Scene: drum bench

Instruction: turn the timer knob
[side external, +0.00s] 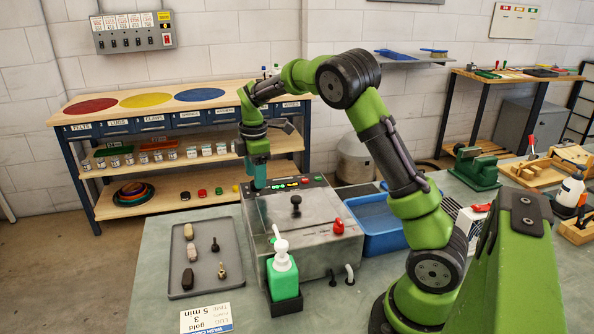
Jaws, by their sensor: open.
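My gripper (260,186) points down over the left end of the dark control panel (316,182) at the back of the grey metal machine (310,235). The sensor-side detail of the fingers is small, but the jaws are apart and nothing shows between them. The panel carries small green lights (287,185) and red parts to the right of my gripper. I cannot make out the timer knob; it may be hidden behind or under my gripper. I cannot tell whether the gripper touches the panel.
A black handle (296,203) stands on the machine's lid, with a red knob (338,226) at its right. A green pump bottle (283,278) stands in front. A grey tray (205,272) with small pieces lies left. A blue bin (382,240) sits right.

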